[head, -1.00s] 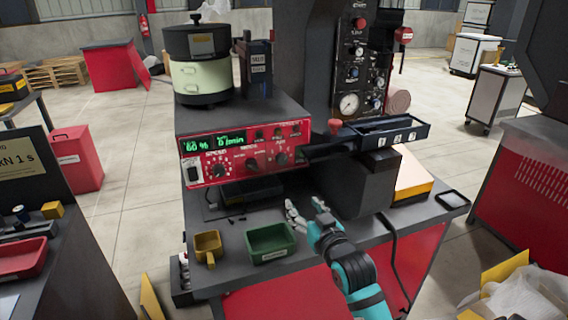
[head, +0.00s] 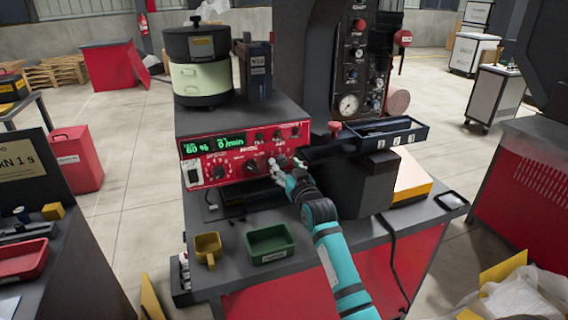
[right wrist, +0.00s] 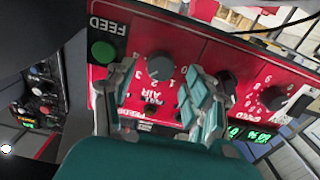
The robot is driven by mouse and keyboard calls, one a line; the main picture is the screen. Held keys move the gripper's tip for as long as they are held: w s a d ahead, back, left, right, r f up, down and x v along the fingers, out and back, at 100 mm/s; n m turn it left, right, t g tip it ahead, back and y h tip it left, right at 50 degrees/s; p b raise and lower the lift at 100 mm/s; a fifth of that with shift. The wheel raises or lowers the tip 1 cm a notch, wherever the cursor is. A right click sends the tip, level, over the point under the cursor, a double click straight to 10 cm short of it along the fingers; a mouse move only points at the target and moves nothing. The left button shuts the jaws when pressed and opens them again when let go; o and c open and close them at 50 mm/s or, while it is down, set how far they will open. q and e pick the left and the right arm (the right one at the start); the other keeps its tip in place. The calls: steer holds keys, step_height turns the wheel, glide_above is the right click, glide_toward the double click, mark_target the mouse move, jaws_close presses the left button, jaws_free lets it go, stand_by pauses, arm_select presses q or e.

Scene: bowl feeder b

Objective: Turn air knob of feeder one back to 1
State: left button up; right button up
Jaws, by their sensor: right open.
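The feeder's red control panel (head: 205,172) stands on the table below the bowl. The air knob (right wrist: 160,67) is a dark round knob beside the "AIR" label, with a numbered scale around it. Its exact setting is hard to read. My right gripper (head: 279,166) is open at the right part of the panel and partly hides that area in the head view. In the right wrist view, its fingertips (right wrist: 160,82) are spread on either side of the air knob; whether they touch it I cannot tell. My left gripper is not in view.
Other knobs (right wrist: 273,97) and a green button (right wrist: 103,52) sit close by on the panel. A green bin (head: 270,256) and a yellow scoop (head: 208,248) stand on the table in front. A black tray (head: 405,134) juts out at the right.

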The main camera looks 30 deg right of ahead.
steer(key=shift+x, duration=0.85)
steer(key=shift+c, duration=0.3)
jaws_close()
